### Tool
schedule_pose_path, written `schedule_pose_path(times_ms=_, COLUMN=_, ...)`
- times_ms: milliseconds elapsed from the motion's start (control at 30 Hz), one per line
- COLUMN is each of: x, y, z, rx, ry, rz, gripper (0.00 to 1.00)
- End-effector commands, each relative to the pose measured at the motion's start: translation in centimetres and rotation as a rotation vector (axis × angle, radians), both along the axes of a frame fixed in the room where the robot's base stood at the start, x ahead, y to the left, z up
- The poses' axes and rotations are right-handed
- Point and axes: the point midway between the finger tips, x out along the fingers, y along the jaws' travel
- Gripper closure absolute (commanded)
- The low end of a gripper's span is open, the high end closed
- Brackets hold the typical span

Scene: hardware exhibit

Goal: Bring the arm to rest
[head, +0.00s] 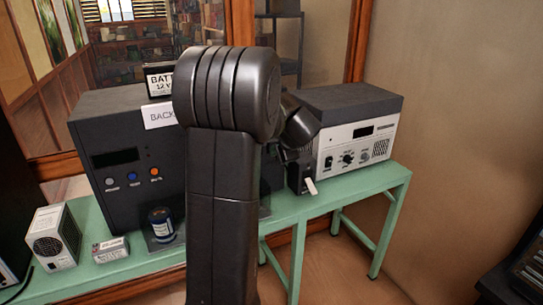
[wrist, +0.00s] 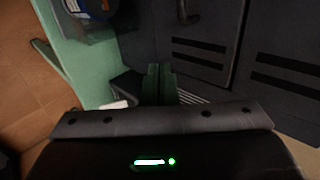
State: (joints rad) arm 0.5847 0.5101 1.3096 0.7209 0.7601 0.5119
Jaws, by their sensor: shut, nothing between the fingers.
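My arm rises through the middle of the head view, its dark links bent at a large rounded joint and reaching away over the green bench. The far end is mostly hidden behind these links, beside the white-fronted power unit (head: 357,145). In the wrist view my gripper (wrist: 159,82) shows its two dark green fingers close together, shut and empty. Dark slotted panels (wrist: 200,50) lie beyond the fingers. I cannot tell whether the fingers touch anything.
A wood-framed window stands behind.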

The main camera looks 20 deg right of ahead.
Motion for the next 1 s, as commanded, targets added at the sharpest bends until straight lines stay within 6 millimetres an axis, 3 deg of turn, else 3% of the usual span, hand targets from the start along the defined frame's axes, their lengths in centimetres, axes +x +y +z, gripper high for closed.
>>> schedule_pose_path(times_ms=200, x=-2.7, y=-0.3, z=2.5, rx=-0.002, ry=-0.002, rz=-0.002, gripper=1.00)
schedule_pose_path(times_ms=400, x=-3.7, y=-0.4, z=3.4, rx=-0.001, ry=0.000, rz=-0.002, gripper=1.00)
schedule_pose_path(times_ms=767, x=-3.7, y=-0.4, z=3.4, rx=0.001, ry=0.001, rz=-0.001, gripper=1.00)
schedule_pose_path(times_ms=1000, x=-2.0, y=-0.2, z=1.9, rx=0.001, ry=0.002, rz=0.001, gripper=1.00)
